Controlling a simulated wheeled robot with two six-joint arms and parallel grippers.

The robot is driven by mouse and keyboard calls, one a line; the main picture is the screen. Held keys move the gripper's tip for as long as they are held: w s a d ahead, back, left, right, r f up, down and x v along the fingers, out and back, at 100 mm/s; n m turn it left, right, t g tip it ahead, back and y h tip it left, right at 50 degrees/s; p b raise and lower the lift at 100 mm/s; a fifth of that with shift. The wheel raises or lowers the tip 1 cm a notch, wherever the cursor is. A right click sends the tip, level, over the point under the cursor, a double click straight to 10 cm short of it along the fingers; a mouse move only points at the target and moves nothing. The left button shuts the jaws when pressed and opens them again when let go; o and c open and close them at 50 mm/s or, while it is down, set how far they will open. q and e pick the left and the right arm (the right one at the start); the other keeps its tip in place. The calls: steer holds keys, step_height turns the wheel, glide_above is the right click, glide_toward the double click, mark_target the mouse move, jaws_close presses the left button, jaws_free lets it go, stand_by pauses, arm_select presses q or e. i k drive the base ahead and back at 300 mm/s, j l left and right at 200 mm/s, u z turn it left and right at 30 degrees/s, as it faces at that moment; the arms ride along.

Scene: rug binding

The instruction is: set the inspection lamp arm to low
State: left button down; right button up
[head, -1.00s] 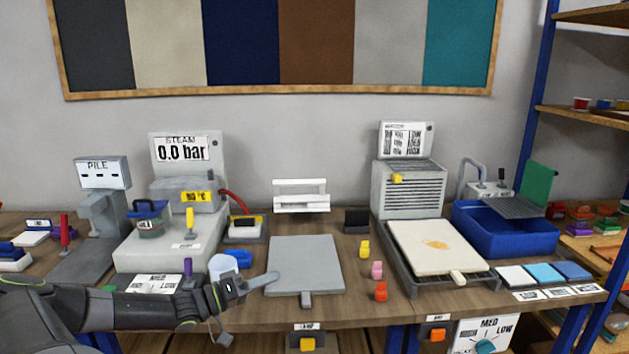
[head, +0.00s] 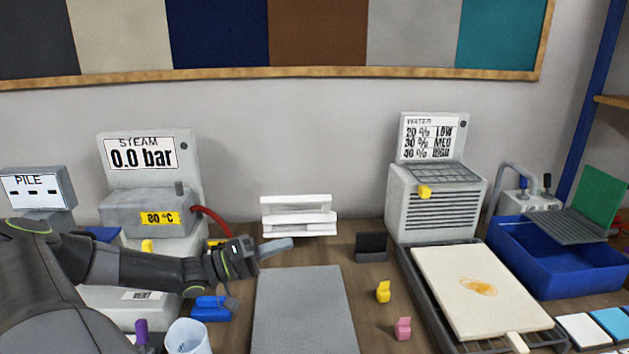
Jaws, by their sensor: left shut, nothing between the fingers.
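A white fixture with stacked horizontal bars (head: 298,216) stands against the wall behind a flat grey plate (head: 305,310). It may be the inspection lamp; no label shows, so I cannot be sure. My left gripper (head: 284,246) is shut and empty. It reaches in from the left, with its fingertips just in front of and below the fixture's left part, in the picture above the plate's back left corner. I cannot tell whether it touches the fixture. My right gripper is not in view.
A steam unit (head: 150,210) stands left, partly behind my left arm. A white cup (head: 187,338) and blue clip (head: 211,308) lie near the arm. A water unit (head: 437,203), stained cream panel (head: 470,290) and blue basin (head: 550,265) stand right.

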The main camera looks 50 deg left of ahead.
mark_target(320, 222)
steer(key=i+j, duration=0.2)
steer(key=j, duration=0.15)
steer(key=i+j, duration=0.15)
steer(key=j, duration=0.15)
steer(key=i+j, duration=0.2)
steer(key=j, duration=0.15)
